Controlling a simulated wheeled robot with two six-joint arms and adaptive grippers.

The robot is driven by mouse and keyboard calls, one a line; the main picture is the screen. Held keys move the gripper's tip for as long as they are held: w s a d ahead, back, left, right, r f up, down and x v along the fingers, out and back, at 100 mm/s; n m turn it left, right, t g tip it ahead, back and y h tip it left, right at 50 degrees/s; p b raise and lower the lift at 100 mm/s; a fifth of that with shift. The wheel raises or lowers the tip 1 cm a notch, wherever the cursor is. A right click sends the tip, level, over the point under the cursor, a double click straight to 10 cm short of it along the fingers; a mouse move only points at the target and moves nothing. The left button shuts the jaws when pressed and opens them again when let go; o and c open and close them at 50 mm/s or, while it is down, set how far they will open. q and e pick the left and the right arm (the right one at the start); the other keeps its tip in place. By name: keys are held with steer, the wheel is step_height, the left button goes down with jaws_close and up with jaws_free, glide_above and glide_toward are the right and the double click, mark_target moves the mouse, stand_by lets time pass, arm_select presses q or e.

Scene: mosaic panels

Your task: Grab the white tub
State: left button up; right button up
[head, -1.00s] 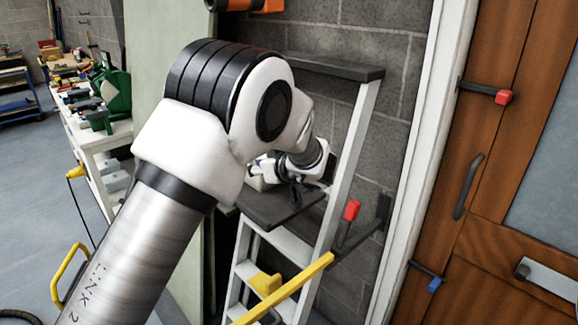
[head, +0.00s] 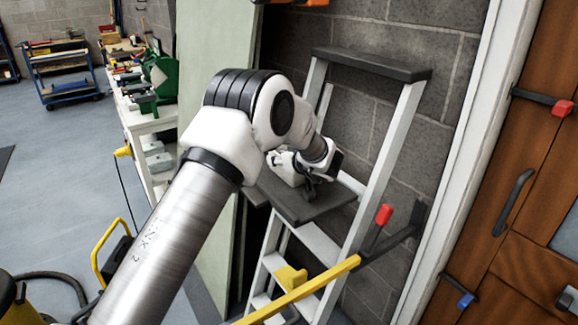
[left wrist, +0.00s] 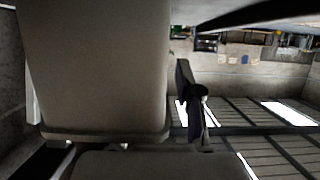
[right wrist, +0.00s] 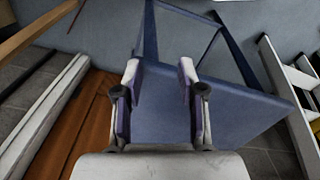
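The white tub (head: 286,172) sits on the dark platform of a stepladder, partly hidden by my left gripper. My left gripper (head: 310,188) is at the tub's right side, over the platform. In the left wrist view a pale wall, which looks like the tub (left wrist: 95,70), fills the left half very close up. One dark finger of the left gripper shows just right of it, with a narrow gap; the other finger is hidden. The finger stands wide, as on an open gripper. My right gripper (right wrist: 160,85) is open and empty, above a blue surface.
The stepladder (head: 385,160) stands against a grey block wall. A yellow bar (head: 300,290) crosses in front of its lower part. A wooden door (head: 520,200) is at right. A workbench (head: 140,120) with tools and a blue cart (head: 68,80) are at left, with open floor.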

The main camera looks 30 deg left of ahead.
arm_select(q)
steer(key=shift+d, duration=0.1)
jaws_close()
